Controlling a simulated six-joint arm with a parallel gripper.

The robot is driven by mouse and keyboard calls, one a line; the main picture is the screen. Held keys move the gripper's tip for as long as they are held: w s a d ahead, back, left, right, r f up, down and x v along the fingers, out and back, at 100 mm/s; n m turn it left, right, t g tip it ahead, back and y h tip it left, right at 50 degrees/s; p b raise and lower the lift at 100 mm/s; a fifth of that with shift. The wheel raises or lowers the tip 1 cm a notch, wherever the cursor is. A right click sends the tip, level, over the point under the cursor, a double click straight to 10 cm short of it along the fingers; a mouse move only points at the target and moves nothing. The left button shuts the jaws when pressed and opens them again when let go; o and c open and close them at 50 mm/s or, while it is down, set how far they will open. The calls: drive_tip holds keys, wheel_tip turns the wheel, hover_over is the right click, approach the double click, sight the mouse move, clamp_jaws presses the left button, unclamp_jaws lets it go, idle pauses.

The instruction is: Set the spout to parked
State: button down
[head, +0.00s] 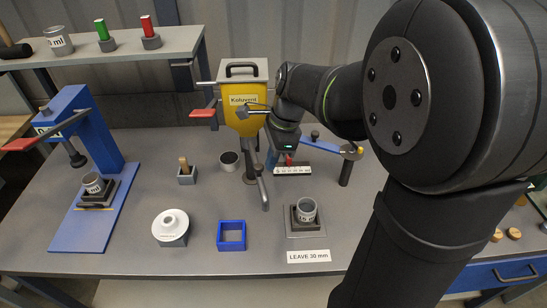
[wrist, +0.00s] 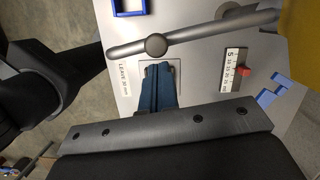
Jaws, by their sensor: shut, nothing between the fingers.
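The spout (head: 263,190) is a grey tube below the yellow hopper (head: 246,122), reaching toward the front of the bench. In the wrist view the spout (wrist: 205,34) crosses the top as a long grey bar with a round knob (wrist: 156,45). My gripper (head: 272,160) is beside the spout, to its right in the head view and partly hidden by my wrist. Its blue fingers (wrist: 157,72) are shut and empty in the wrist view, with their tips just below the knob in the picture. I cannot tell whether they touch it.
A white scale (head: 292,171) with a red slider lies right of the spout. A blue arm (head: 320,146) and dark post (head: 346,172) stand beyond. A grey cup (head: 306,209) sits on a plate in front. A blue press (head: 95,130) stands left.

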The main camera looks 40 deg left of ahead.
drive_tip(key=s+a, duration=0.1)
drive_tip(key=s, duration=0.1)
drive_tip(key=s+a, duration=0.1)
drive_tip(key=s, duration=0.1)
drive_tip(key=shift+a, duration=0.15)
drive_tip(key=shift+w, duration=0.1)
drive_tip(key=w+d+r, duration=0.4)
drive_tip(key=d+r, duration=0.1)
drive_tip(key=r, duration=0.5)
drive_tip(key=m+g+y, duration=0.3)
drive_tip(key=g+y, duration=0.1)
drive_tip(key=y, duration=0.1)
approach(259, 167)
wheel_tip(259, 167, down, 5)
drive_tip(key=s+a, duration=0.2)
drive_tip(key=shift+s+a+f, duration=0.15)
drive_tip(key=shift+s+a, duration=0.4)
drive_tip(key=shift+s+a+f, duration=0.2)
drive_tip(key=shift+s+a, duration=0.75)
drive_tip(key=shift+a, duration=0.1)
